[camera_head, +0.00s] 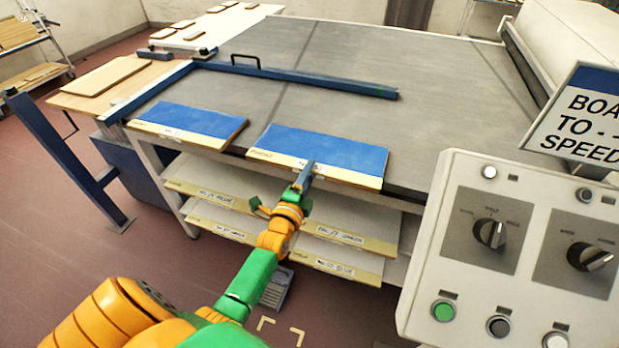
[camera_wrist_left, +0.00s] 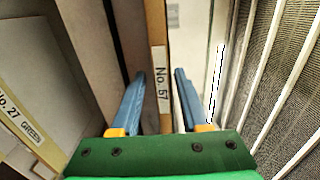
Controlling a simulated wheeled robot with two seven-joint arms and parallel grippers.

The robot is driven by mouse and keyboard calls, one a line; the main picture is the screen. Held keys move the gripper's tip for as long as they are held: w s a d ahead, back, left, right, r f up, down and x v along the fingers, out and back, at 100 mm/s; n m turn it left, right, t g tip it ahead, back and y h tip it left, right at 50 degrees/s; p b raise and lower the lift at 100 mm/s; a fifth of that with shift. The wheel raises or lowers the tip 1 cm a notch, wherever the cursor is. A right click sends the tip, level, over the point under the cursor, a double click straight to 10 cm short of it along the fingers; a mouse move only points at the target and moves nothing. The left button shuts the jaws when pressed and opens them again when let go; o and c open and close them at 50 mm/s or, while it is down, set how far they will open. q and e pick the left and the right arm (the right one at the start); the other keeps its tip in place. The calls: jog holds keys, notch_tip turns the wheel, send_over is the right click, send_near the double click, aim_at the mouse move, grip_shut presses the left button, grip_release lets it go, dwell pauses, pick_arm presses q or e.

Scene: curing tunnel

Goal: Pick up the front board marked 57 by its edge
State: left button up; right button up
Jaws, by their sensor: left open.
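The board marked 57 is a blue-topped board with a pale wooden edge (camera_head: 330,148). It lies flat at the front of the grey table, its front edge at the table's front. In the left wrist view its edge with the label "No. 57" (camera_wrist_left: 160,82) runs upright between my fingers. My left gripper (camera_head: 308,176) is open at the middle of this front edge and hides the label in the head view. In the wrist view my left gripper (camera_wrist_left: 161,98) has one finger on each side of the edge, with gaps showing. My right gripper is not in view.
Another blue board (camera_head: 190,121) lies to the left on the table. Shelves below hold several labelled boards (camera_head: 335,235). A blue rail (camera_head: 300,76) crosses the grey table top (camera_head: 400,115). A control panel (camera_head: 520,250) with a sign (camera_head: 585,115) stands at the right.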

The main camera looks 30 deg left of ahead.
pick_arm(q)
jog(key=shift+r, duration=0.15)
jog(key=shift+w, duration=0.1)
grip_shut()
dwell(1.3)
notch_tip(320, 180, up, 3)
jog(key=p, duration=0.3)
jog(key=shift+w+r+p, duration=0.1)
jog(key=shift+r+p, duration=0.05)
jog(key=shift+p, duration=0.2)
jog(key=shift+f, duration=0.2)
